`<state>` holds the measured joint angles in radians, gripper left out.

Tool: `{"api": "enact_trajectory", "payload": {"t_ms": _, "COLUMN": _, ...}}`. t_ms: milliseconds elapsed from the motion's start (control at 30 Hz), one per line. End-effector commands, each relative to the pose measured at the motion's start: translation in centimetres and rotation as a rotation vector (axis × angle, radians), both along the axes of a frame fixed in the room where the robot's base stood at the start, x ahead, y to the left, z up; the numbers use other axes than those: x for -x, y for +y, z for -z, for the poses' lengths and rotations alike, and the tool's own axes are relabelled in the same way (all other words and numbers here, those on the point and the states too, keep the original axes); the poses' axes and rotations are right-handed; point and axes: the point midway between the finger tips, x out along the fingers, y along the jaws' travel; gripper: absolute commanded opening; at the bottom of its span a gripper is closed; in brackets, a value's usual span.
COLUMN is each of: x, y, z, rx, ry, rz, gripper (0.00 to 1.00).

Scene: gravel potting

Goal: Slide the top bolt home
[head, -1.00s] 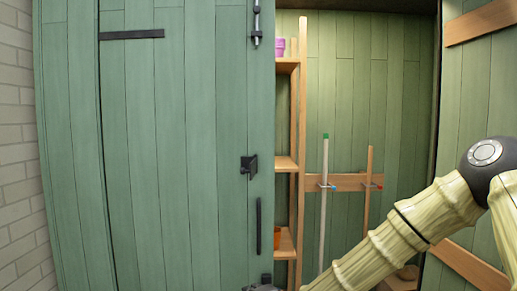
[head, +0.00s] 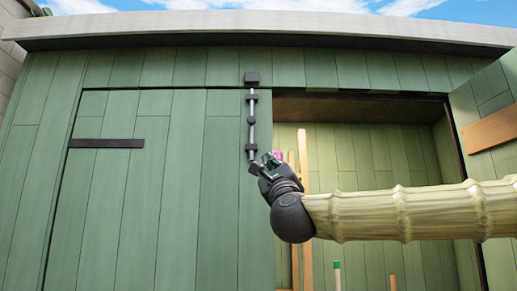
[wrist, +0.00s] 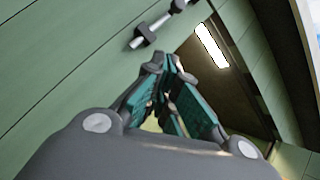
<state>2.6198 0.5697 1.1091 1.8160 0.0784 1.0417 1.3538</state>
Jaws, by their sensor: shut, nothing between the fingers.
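The top bolt (head: 252,134) is a silver upright rod in dark brackets near the right edge of the closed green door (head: 180,200). A dark keeper (head: 251,78) sits above it on the frame. The rod's upper end is close below the keeper; I cannot tell whether it enters. My gripper (head: 267,161) is shut and empty, at the dark lower end of the bolt; I cannot tell whether they touch. In the wrist view the teal-padded fingers (wrist: 160,66) are together, with part of the rod (wrist: 158,25) beyond them, apart in the picture.
A dark strap hinge (head: 106,143) lies across the door's left part. To the right is the open shed doorway, with a wooden shelf post (head: 304,200) and a green-tipped pole (head: 337,272) inside. The other door (head: 490,130) stands open at far right.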

Motion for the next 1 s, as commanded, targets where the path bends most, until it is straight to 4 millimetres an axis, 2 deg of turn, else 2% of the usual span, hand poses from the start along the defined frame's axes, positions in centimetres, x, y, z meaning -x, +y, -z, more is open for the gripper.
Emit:
{"api": "enact_trajectory", "payload": {"t_ms": 100, "x": 0.7, "y": -0.1, "z": -1.2, "rx": -0.021, "ry": -0.013, "rz": -0.010, "gripper": 0.00}}
{"api": "enact_trajectory", "payload": {"t_ms": 533, "x": 0.1, "y": 0.1, "z": -1.7, "rx": -0.021, "ry": -0.012, "rz": -0.010, "gripper": 0.00}}
{"api": "enact_trajectory", "payload": {"t_ms": 667, "x": -1.0, "y": 0.2, "z": -2.8, "rx": -0.019, "ry": -0.013, "rz": -0.009, "gripper": 0.00}}
{"api": "enact_trajectory", "payload": {"t_ms": 1000, "x": -5.4, "y": 0.7, "z": -6.3, "rx": -0.020, "ry": -0.012, "rz": -0.008, "gripper": 0.00}}
